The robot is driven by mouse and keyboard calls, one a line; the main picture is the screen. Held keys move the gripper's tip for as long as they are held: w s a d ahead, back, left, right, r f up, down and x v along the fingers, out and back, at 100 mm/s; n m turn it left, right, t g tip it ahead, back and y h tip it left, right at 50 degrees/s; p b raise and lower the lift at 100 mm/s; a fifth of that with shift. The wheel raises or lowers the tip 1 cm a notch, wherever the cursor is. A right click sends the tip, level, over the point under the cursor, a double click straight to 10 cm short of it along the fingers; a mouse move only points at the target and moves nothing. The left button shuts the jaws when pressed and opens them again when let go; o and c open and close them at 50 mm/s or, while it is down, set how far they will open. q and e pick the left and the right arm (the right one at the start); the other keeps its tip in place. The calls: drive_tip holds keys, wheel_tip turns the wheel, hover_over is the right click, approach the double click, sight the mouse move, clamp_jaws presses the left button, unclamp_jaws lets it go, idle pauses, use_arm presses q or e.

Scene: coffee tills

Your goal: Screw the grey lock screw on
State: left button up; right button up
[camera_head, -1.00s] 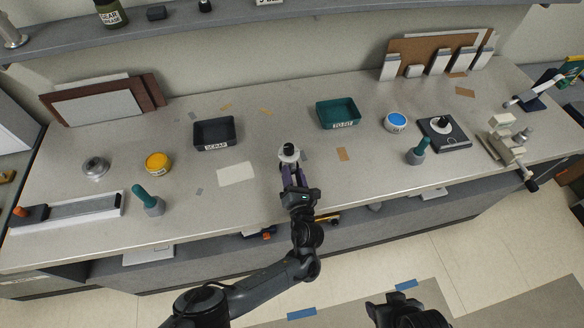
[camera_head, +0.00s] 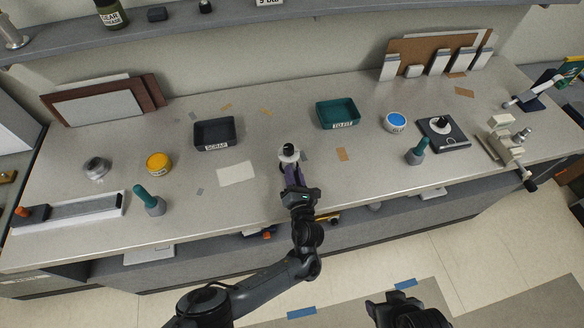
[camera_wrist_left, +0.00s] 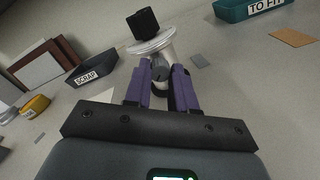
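A small pale metal device (camera_head: 288,152) with a black top stands upright on the grey counter. In the left wrist view it shows a wide pale disc (camera_wrist_left: 152,42) under a black knob (camera_wrist_left: 143,22). The grey lock screw (camera_wrist_left: 160,73) is at its near side, between the fingertips. My left gripper (camera_head: 291,170) reaches it from the front edge. Its purple fingers (camera_wrist_left: 160,80) close in on the screw from both sides; they hide part of it and its thread.
A black SCRAP tray (camera_head: 232,134) stands left of the device and a green TO FIT tray (camera_head: 355,108) stands to its right. Teal-handled tools (camera_head: 149,200) (camera_head: 418,152) stand on either side. Counter around the device is mostly clear, with flat paper pieces.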

use_arm(q)
drive_tip(key=o, duration=0.8)
drive_tip(key=shift+c, duration=0.2)
drive_tip(key=shift+w+a+p, duration=0.1)
drive_tip(key=shift+p, duration=0.4)
clamp_jaws()
drive_tip(key=shift+o, duration=1.2)
unclamp_jaws()
